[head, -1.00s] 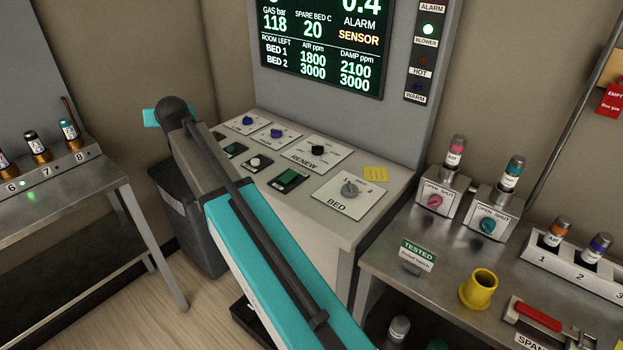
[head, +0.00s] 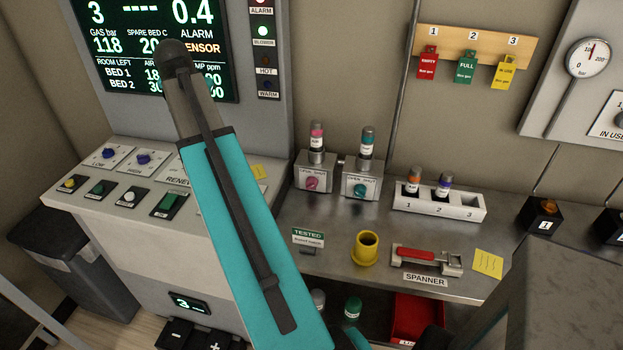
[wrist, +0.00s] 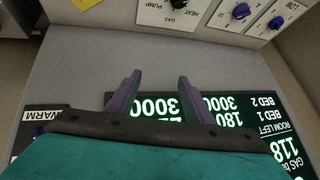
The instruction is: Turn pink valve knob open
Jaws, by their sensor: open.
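The pink valve knob (head: 312,184) is on the front of a grey valve box marked open and shut, at the back of the steel bench in the head view. A cartridge with a pink band (head: 317,134) stands upright on that box. My gripper (wrist: 157,84) shows in the wrist view with its two purple fingers apart and nothing between them. It is in front of the console's display, well away from the pink knob. In the head view my raised arm hides the gripper. The pink knob is not in the wrist view.
A like box with a teal knob (head: 360,190) stands just right of the pink one. On the bench are a rack (head: 438,204) with two cartridges, a yellow cup (head: 365,248) and a red-handled spanner (head: 425,256). The console (head: 100,215) is at left.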

